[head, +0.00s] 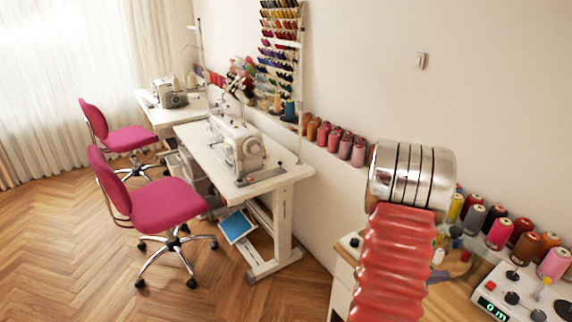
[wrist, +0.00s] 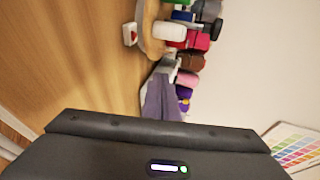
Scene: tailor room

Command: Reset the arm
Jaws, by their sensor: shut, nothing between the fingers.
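My gripper (wrist: 155,135) shows in the wrist view as a dark grey body across the bottom, with a small lit green indicator. It is shut and holds nothing; its fingertips are not clearly distinguishable. In the head view my arm, red and ribbed with a chrome banded end, rises in the right foreground. The gripper itself cannot be made out there. The wrist view looks sideways along a wooden tabletop (wrist: 75,65) with spools and a wall beyond.
Thread spools (head: 499,234) and a white device (head: 525,295) with a green display stand at right, close to my arm. A sewing table (head: 205,140) carries a sewing machine (head: 237,145). Pink chairs (head: 165,205) stand left. The wooden floor (head: 60,255) is clear at front left.

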